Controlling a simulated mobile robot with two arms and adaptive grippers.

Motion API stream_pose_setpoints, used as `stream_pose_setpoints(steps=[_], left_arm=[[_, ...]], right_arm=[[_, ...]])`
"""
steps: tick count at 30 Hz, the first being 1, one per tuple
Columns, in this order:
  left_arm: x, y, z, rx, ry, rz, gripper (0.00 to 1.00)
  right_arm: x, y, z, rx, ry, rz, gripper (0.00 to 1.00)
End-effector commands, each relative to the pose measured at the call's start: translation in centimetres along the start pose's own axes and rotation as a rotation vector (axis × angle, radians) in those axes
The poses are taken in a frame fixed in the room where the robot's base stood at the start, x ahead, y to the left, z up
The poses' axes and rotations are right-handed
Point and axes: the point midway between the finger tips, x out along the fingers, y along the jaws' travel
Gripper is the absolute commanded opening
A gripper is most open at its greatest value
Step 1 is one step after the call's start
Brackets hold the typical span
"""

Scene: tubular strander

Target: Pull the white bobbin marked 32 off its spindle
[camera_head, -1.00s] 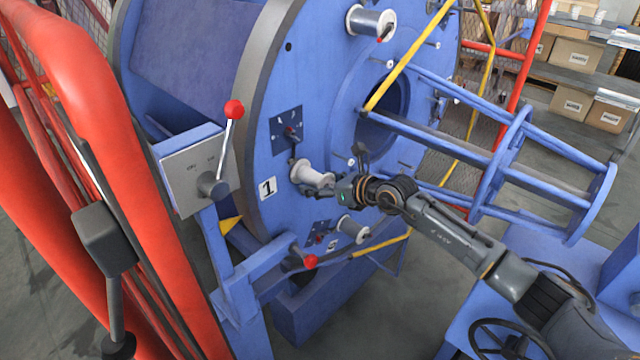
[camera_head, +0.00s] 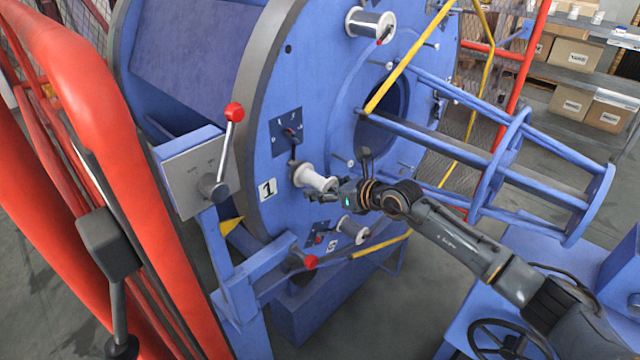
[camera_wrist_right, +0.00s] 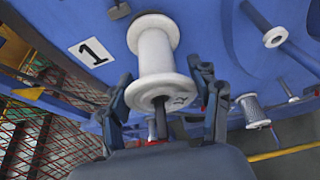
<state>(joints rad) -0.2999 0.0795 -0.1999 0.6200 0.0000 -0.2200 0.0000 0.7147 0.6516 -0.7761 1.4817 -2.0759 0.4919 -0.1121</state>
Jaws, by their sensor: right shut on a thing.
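The white bobbin (camera_head: 316,179) is at the lower left of the blue disc's face, beside the plate marked 1. In the right wrist view the bobbin (camera_wrist_right: 155,55) fills the middle, its near flange towards me. A small dark mark on that flange is too small to read. A dark rod end (camera_wrist_right: 160,118) shows at its centre. My right gripper (camera_head: 330,193) is shut on the bobbin, with one finger on each side of the near flange in the right wrist view (camera_wrist_right: 165,105). I cannot tell how far the bobbin sits along its spindle. My left gripper is not in view.
Other bobbins sit on the disc (camera_head: 285,215), one at the top (camera_head: 370,22) and one below (camera_head: 352,229). A yellow bar (camera_head: 408,57) and blue tubular frame (camera_head: 500,165) stand to the right. A red-knobbed lever (camera_head: 228,140) and red rails (camera_head: 110,130) are at left.

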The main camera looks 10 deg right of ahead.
Motion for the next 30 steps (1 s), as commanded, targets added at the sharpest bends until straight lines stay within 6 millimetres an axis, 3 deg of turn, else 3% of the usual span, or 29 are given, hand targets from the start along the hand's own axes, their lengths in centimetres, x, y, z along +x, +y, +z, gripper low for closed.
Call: stream_pose_setpoints(steps=[30], left_arm=[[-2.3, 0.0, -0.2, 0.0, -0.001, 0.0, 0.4]], right_arm=[[-4.8, -0.1, -1.9, 0.0, -0.001, -0.001, 0.0]])
